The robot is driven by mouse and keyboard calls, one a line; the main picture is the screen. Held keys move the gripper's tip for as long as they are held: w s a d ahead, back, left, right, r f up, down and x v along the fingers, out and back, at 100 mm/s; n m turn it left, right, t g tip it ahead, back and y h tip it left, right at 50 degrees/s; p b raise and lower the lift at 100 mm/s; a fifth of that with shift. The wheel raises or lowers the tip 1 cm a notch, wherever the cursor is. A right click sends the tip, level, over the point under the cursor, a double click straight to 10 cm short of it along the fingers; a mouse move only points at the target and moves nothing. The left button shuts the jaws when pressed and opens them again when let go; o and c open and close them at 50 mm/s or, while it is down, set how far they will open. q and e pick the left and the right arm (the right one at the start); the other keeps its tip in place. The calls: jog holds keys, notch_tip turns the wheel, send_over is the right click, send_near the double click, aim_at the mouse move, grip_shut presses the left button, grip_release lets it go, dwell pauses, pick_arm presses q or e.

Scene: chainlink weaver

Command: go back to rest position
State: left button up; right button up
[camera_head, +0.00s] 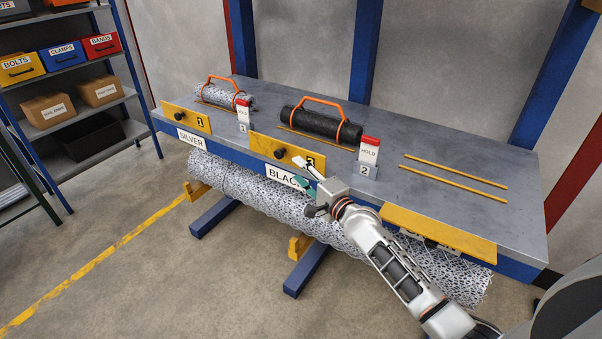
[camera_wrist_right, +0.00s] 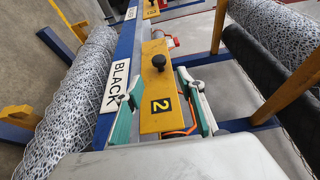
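My right gripper (camera_head: 305,176) is at the front edge of the grey bench, just by the BLACK label (camera_head: 284,178) and the second yellow plate (camera_head: 282,150). In the right wrist view its green-padded fingers (camera_wrist_right: 158,85) are spread apart and nothing is clasped. The yellow plate marked 2 (camera_wrist_right: 157,85), with a black knob, shows between and beyond them. Whether a finger touches the plate I cannot tell. My right arm reaches in from the lower right. My left gripper is not in view.
The bench (camera_head: 380,110) bears a silver mesh roll (camera_head: 222,97) and a black roll (camera_head: 318,123) with orange handles. Red-topped HOLD blocks (camera_head: 369,150) stand beside them. A large mesh roll (camera_head: 260,203) lies under the front edge. Shelves (camera_head: 75,80) stand left; the floor there is clear.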

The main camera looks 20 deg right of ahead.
jog(key=s+a+f+n+g, duration=0.1)
jog(key=s+f+n, duration=0.5)
jog(key=s, duration=0.6)
jog(key=s+a+f+n+g+h, duration=0.1)
jog(key=s+a+f+n+g, duration=0.1)
jog(key=s+f+n, duration=0.5)
jog(key=s+a+f+n+g, duration=0.1)
jog(key=s+f+n+g, duration=0.2)
jog(key=s+f+n, duration=0.3)
jog(key=s+f, duration=0.5)
jog(key=s, duration=0.7)
jog(key=shift+s+a+g+h, duration=0.15)
jog(key=shift+a+g+h, duration=0.15)
jog(key=shift+a+h, duration=0.1)
